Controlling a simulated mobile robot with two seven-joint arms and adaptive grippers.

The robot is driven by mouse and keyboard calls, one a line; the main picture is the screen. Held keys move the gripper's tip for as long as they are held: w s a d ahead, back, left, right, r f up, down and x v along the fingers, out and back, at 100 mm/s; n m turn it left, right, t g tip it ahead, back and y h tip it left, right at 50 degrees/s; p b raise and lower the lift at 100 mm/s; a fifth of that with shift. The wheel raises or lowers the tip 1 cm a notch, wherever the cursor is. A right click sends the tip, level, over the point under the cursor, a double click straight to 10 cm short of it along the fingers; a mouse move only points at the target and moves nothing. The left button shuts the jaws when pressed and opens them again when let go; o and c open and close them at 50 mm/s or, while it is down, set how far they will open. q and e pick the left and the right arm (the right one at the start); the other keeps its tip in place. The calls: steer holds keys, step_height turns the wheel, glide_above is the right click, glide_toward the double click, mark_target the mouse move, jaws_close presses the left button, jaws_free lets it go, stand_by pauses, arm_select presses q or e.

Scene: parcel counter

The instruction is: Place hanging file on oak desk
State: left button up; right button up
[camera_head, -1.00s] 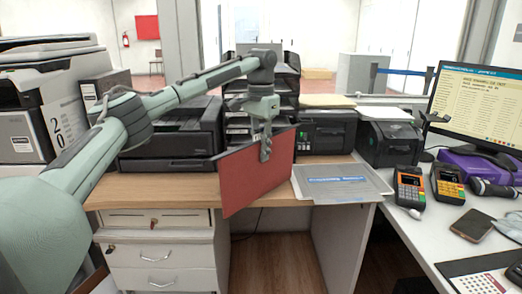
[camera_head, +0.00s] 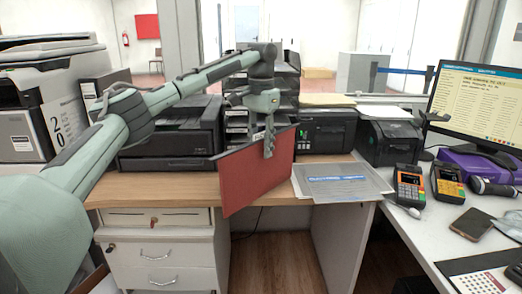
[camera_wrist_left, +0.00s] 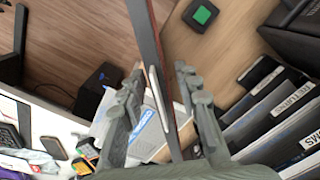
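The hanging file (camera_head: 255,178) is a thin red panel at the front edge of the oak desk (camera_head: 160,187). It stands on edge, slightly tilted, and its lower left corner reaches past the desk's front edge. I cannot tell what its bottom rests on. My left gripper (camera_head: 268,147) is at its top edge. In the left wrist view the file (camera_wrist_left: 150,55) is a narrow dark strip seen edge-on between the fingers (camera_wrist_left: 158,72), which are spread with gaps beside it. My right gripper is out of view.
A grey printed sheet (camera_head: 340,183) lies right of the file. Black printers (camera_head: 170,140) and a stack of black trays (camera_head: 285,85) stand behind. A white drawer unit (camera_head: 155,250) is under the desk. Card terminals (camera_head: 409,187) and a phone (camera_head: 471,225) sit on the right counter.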

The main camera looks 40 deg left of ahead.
arm_select(q)
step_height(320, 180, up, 11)
steer(key=shift+f, duration=0.1)
steer(key=shift+d, duration=0.1)
stand_by(0.3)
